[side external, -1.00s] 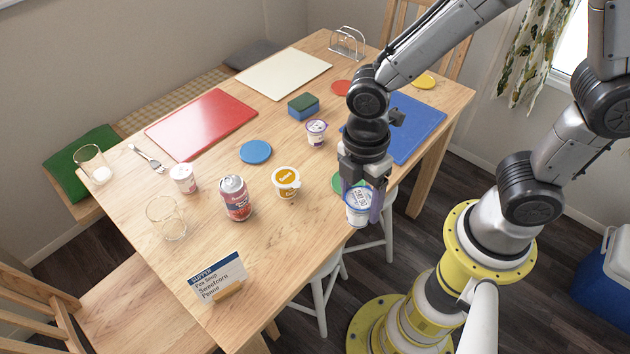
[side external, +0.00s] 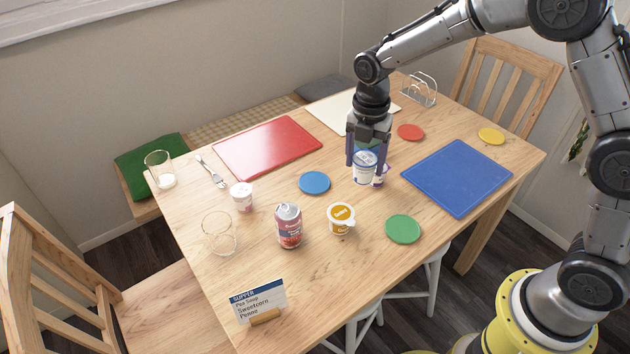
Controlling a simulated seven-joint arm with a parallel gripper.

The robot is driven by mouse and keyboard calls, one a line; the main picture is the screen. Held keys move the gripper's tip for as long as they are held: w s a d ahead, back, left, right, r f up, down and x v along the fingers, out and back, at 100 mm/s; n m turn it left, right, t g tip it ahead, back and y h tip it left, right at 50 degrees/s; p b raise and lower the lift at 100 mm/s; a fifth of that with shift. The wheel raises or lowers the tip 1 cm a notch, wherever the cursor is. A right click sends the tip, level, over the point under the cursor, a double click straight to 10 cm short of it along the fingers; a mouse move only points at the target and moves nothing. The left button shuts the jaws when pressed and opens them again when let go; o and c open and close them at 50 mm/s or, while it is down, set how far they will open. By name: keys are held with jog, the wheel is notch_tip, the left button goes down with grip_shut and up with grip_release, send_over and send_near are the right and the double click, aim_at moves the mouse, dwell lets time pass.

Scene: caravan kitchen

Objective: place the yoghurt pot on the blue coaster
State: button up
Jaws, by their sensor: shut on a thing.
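My gripper (side external: 366,158) is shut on a white pot with a blue-marked lid (side external: 364,172), which looks like the yoghurt pot. It holds the pot upright above the table's middle, to the right of the blue coaster (side external: 314,183). The blue coaster lies flat and bare on the wood. Another small pot with purple markings (side external: 382,177) is partly hidden behind the held pot; I cannot tell whether the two touch.
A green coaster (side external: 403,229) and blue board (side external: 457,177) are at right.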

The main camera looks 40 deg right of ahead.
jog(key=w+f, duration=0.3)
jog(key=w, duration=0.1)
jog(key=w+f, duration=0.3)
jog(key=w, duration=0.2)
jog(key=w+a+f, duration=0.1)
jog(key=w+f, duration=0.3)
jog(key=shift+w, duration=0.25)
jog(key=shift+w+f, duration=0.15)
jog(key=shift+f, duration=1.45)
jog(key=shift+f, duration=0.15)
jog(key=o, duration=1.5)
jog(key=shift+c, duration=0.2)
